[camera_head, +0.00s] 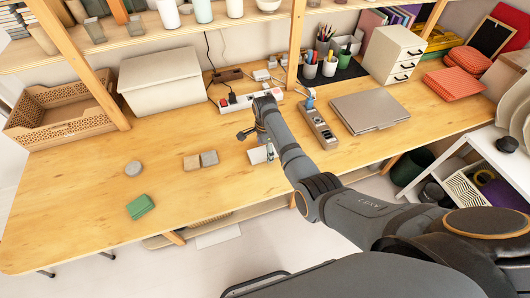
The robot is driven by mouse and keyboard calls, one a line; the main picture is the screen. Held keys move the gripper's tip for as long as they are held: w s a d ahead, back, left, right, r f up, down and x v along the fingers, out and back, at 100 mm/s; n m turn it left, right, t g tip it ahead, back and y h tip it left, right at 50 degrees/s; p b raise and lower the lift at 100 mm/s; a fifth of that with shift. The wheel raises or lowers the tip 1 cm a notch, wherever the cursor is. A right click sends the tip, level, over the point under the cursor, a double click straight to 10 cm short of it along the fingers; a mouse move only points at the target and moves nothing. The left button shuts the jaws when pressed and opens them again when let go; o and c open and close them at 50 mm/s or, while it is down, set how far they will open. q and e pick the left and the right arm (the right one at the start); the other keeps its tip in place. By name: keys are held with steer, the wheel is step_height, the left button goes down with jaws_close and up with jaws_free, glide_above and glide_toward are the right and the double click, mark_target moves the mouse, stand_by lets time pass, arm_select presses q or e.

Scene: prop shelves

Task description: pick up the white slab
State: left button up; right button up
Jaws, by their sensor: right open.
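The white slab (257,155) appears to be a small pale piece on the wooden table near its front edge. It is partly hidden by my right gripper and arm. My right gripper (256,142) is open and close above the slab, at the far end of my arm that comes in from the lower right. I cannot tell whether the fingers touch the slab. My left gripper is not in view.
On the wooden table (85,196) lie a green block (140,206), a grey round piece (133,168), a tan block (192,162) and a grey block (209,158). A power strip (252,99), a long holder (319,125) and a laptop (370,111) lie further back.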

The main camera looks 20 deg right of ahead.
steer(key=c, duration=1.5)
steer(key=shift+c, duration=0.6)
